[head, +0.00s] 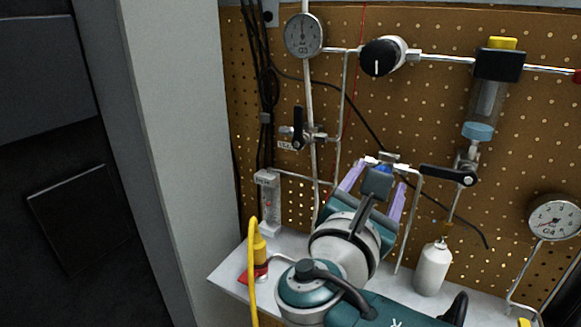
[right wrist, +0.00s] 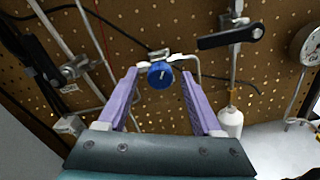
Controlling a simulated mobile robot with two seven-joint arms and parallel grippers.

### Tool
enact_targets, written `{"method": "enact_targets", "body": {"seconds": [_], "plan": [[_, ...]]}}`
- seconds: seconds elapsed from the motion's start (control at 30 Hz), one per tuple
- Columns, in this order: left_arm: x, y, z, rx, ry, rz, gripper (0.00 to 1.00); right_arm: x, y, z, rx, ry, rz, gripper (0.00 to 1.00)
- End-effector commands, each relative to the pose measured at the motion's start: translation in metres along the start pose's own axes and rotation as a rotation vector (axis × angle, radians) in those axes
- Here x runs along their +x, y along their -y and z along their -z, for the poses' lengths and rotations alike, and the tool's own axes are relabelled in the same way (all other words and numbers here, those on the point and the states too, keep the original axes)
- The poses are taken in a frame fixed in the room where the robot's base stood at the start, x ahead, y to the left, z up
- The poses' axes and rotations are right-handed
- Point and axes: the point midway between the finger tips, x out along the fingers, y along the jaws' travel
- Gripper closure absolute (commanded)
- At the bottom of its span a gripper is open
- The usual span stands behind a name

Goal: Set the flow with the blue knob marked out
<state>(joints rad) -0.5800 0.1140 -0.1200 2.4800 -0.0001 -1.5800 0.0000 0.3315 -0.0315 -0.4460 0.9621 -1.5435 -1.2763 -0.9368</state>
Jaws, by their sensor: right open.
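The blue knob (right wrist: 160,75) sits on a small metal valve in front of the pegboard, with a white pointer line on its face. In the head view only a small blue part of the knob (head: 383,168) shows behind my right gripper. My right gripper (head: 384,174) is open, its two purple fingers pointing at the board. In the right wrist view its fingertips (right wrist: 160,72) lie left and right of the knob with gaps on both sides. Whether they reach its depth I cannot tell. A clear flow tube (head: 269,204) stands left on the shelf. My left gripper is not in view.
A black-handled valve (head: 449,175) and a white bottle (head: 433,268) are right of my gripper. Another black lever (head: 299,128), a black knob (head: 384,57) and gauges (head: 304,35) (head: 554,218) are on the pegboard (head: 430,110). A yellow hose (head: 253,275) rises at the shelf's left.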

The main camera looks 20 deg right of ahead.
Motion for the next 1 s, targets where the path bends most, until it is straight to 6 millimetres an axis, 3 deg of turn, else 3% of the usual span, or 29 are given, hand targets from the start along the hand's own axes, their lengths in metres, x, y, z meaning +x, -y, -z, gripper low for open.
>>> {"method": "enact_targets", "body": {"seconds": [0.27, 0.7, 1.0], "plan": [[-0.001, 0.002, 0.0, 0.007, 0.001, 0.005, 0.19, -0.009, 0.0, 0.0, 0.0, -0.002, -0.001, 0.33], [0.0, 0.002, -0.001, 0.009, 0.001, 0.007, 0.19, -0.088, 0.0, 0.001, 0.001, -0.002, -0.001, 0.33], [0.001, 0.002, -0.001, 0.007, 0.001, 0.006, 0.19, -0.1, 0.0, 0.0, 0.0, 0.0, 0.0, 0.33]]}}
